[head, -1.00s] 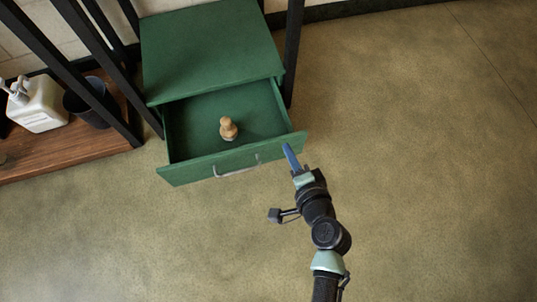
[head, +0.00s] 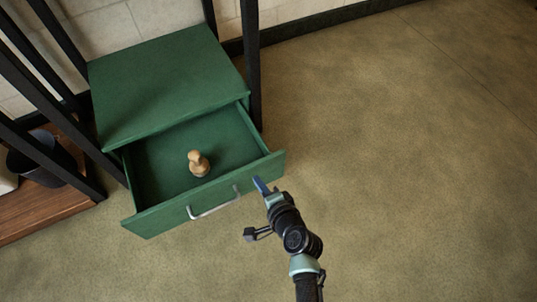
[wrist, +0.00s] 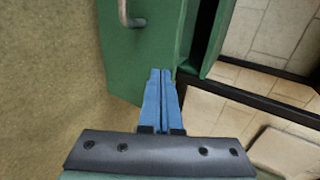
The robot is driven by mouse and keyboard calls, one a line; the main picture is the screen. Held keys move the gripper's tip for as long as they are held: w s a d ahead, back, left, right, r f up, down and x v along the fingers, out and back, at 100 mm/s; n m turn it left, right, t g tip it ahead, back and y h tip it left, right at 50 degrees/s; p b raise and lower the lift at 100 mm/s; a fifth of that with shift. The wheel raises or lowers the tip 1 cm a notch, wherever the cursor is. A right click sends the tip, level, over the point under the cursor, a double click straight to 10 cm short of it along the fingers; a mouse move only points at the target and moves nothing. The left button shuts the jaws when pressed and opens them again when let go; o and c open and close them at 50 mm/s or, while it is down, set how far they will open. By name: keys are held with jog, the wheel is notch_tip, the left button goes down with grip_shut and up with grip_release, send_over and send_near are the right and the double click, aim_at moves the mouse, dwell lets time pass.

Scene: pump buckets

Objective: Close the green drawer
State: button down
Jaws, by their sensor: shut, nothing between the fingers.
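The green drawer (head: 145,220) stands open below a green cabinet top (head: 165,80). A silver handle (head: 213,204) is on its front; part of the handle also shows in the wrist view (wrist: 126,14). A small wooden stamp-like object (head: 199,163) stands inside the drawer. My gripper (head: 261,185) is shut and empty, with its blue fingers in front of the right part of the drawer front. In the wrist view, the fingertips (wrist: 160,73) overlap the edge of the green front (wrist: 140,60); I cannot tell whether they touch it.
Black posts (head: 252,70) stand beside the cabinet. A wooden shelf (head: 50,205) with a dark bucket (head: 40,165) is at the left. The floor (head: 400,180) at the right and front is clear.

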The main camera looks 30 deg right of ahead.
jog(key=shift+w+b, duration=0.3)
jog(key=shift+w, duration=1)
